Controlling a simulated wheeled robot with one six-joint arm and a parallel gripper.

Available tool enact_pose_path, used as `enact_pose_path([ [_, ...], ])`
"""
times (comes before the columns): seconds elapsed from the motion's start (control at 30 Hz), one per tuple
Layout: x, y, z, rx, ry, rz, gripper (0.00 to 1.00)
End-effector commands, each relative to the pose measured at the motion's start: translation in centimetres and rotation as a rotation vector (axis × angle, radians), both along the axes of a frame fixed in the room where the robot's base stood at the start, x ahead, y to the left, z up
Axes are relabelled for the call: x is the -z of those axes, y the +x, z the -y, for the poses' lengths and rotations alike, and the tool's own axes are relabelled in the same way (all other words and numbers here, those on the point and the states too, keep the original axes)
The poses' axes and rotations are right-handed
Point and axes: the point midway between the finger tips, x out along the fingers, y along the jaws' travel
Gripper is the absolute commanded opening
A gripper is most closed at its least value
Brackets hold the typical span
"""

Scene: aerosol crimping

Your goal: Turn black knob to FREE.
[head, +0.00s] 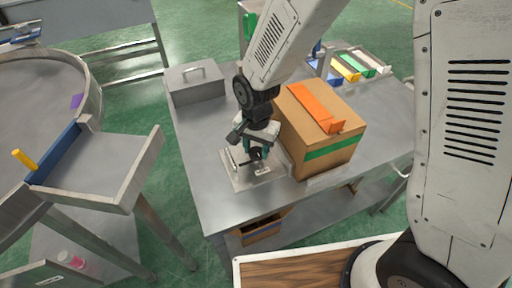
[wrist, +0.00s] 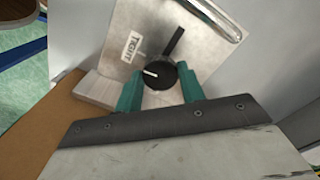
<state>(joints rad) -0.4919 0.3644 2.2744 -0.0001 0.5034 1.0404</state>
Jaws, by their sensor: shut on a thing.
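The black knob (wrist: 160,77) sits on a grey metal plate (wrist: 150,22) in the wrist view. It has a white pointer line on its left side and a black bar beyond it. A white label (wrist: 132,47) reading TIGHT is up and left of the knob. No FREE label can be read. My gripper (wrist: 161,88) has its teal fingers on either side of the knob and is shut on it. In the head view, my gripper (head: 257,146) reaches down over the plate (head: 240,180) on the table, mostly hiding the knob.
A cardboard box (head: 342,155) with orange and green tape stands close to the right of the plate. A grey metal box (head: 196,88) with a handle is at the back left of the table (head: 215,205). The table left of the plate is clear.

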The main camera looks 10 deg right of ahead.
Motion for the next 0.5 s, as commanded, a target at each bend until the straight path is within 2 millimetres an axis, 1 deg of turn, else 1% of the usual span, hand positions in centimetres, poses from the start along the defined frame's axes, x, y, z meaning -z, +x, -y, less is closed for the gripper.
enact_pose_path([
  [0.27, -0.07, 0.05, 0.00, -0.200, 0.001, 0.002, 0.16],
  [0.5, -0.08, 0.06, 0.04, -0.428, 0.001, 0.003, 0.16],
])
